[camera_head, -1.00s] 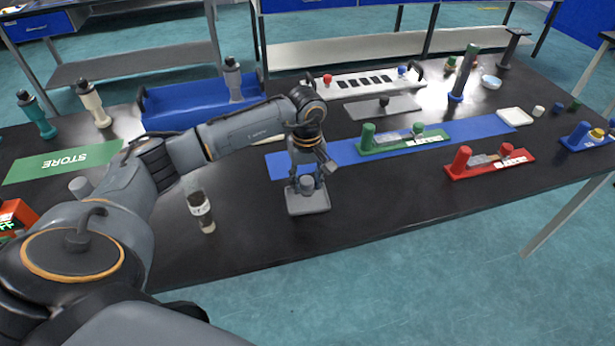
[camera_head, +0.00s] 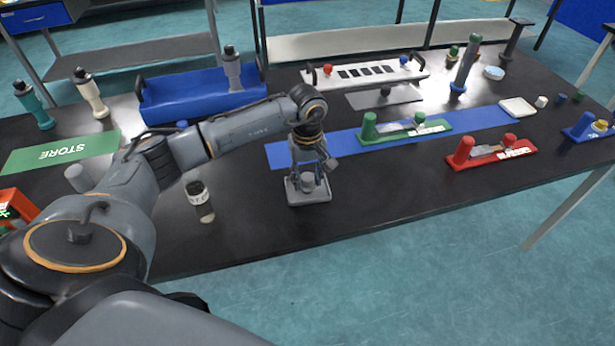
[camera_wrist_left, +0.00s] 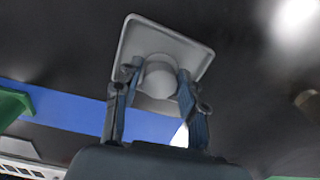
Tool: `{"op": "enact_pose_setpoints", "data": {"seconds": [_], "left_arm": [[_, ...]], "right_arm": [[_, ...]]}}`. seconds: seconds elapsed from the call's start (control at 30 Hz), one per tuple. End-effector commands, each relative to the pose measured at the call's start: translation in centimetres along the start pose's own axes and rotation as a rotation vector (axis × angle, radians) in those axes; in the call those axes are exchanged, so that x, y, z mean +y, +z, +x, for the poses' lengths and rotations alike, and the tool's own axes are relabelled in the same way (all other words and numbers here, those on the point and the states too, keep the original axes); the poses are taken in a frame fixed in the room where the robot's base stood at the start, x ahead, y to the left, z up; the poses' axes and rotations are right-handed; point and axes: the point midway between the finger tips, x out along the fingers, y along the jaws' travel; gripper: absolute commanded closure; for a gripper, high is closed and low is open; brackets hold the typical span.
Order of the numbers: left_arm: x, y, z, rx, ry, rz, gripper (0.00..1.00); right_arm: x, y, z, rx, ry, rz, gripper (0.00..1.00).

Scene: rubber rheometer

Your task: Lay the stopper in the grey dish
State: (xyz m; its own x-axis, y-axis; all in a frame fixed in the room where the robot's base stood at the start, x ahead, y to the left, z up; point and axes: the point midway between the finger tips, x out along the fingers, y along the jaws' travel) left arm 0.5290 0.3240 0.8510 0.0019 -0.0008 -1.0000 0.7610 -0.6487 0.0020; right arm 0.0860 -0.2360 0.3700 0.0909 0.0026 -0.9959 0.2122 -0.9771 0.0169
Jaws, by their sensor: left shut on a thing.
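The grey dish (camera_head: 293,195) is a small square tray near the front middle of the dark table. It also shows in the left wrist view (camera_wrist_left: 202,58). My left gripper (camera_head: 309,180) points down over the dish. It is shut on the grey, rounded stopper (camera_wrist_left: 158,77), which sits between its two fingers (camera_wrist_left: 157,88). The stopper (camera_head: 308,182) lies within the dish's outline in both views. I cannot tell whether it touches the dish floor. My right gripper is not in view.
A red stand (camera_head: 490,155) is to the right. The table in front of the dish is clear.

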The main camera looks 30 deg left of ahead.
Motion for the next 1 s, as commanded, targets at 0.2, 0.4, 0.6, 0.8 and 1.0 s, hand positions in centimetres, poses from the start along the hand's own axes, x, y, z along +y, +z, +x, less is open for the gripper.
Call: {"op": "enact_pose_setpoints", "data": {"seconds": [0.2, 0.4, 0.6, 0.8, 1.0], "left_arm": [[0.0, 0.0, 0.1, 0.000, 0.000, 0.000, 0.33], [0.0, 0.0, 0.1, 0.000, 0.000, 0.000, 0.33], [0.0, -0.1, -0.8, 0.002, 0.001, -0.001, 0.33], [0.1, -0.2, -4.5, 0.004, 0.004, -0.001, 0.33], [0.0, -0.1, -8.7, 0.004, 0.002, -0.001, 0.33]], "right_arm": [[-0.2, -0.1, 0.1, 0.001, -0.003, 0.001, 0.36], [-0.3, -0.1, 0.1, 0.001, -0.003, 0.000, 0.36], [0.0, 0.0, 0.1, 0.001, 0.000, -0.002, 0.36], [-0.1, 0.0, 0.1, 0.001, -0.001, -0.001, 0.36], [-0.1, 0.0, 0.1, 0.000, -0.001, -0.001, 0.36]]}}
